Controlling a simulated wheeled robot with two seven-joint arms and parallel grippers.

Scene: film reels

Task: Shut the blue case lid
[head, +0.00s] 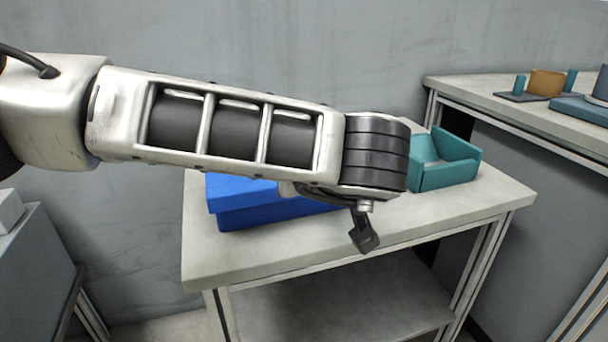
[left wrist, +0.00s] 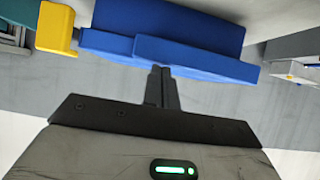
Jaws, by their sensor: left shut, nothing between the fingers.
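The blue case (head: 262,212) sits on the light table, partly hidden behind my left arm in the head view. Its lid (head: 240,193) looks low over the body, like a slab on top; I cannot tell whether it is fully shut. The case also shows at the top of the left wrist view (left wrist: 195,52). My left gripper (head: 364,238) points down at the table's front side, to the right of the visible part of the case. In the left wrist view its fingers (left wrist: 160,72) are together and empty, close to the case edge; contact is unclear. My right gripper is not in view.
A teal open box (head: 445,165) stands at the right of the table (head: 290,250). A yellow block (left wrist: 55,28) shows beside the case in the wrist view. A grey cabinet (head: 35,270) stands at left.

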